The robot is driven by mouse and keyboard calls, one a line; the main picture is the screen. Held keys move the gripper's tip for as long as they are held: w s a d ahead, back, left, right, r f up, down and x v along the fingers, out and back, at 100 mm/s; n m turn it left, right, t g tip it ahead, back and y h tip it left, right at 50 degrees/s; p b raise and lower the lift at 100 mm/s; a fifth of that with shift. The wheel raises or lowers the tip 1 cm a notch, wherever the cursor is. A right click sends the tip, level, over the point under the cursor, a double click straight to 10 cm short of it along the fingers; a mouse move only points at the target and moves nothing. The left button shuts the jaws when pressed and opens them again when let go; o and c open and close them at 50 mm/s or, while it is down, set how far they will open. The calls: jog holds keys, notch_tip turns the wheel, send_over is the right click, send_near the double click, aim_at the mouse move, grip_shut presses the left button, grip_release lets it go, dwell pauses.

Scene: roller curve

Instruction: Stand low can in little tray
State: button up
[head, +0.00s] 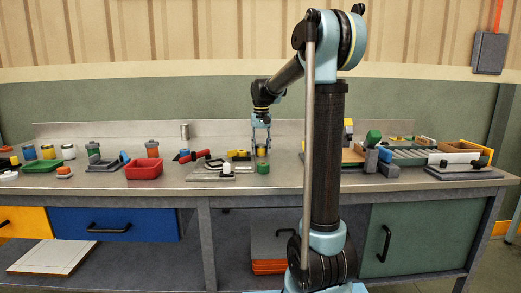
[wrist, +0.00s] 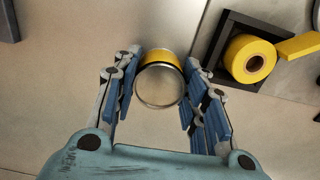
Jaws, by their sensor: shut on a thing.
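The low can is yellow with a bare metal rim; it shows in the wrist view (wrist: 160,88) between the blue finger pads. My gripper (wrist: 160,95) is shut on it, one finger on each side. In the head view my gripper (head: 261,146) points down at the middle of the bench, with the yellow can (head: 261,152) between its fingers. I cannot tell whether the can touches the bench. A shallow green tray (head: 42,166) lies at the far left, and a deeper red tray (head: 144,172) stands left of the middle. Which one is the little tray is unclear.
A yellow tape roll (wrist: 247,59) in a dark holder sits close right of my gripper in the wrist view. A green round piece (head: 263,168) is in front of the can. Jars, red-handled tools and a roller conveyor (head: 412,155) also stand on the bench.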

jog(key=o, duration=0.9)
jog(key=shift+o, duration=0.2)
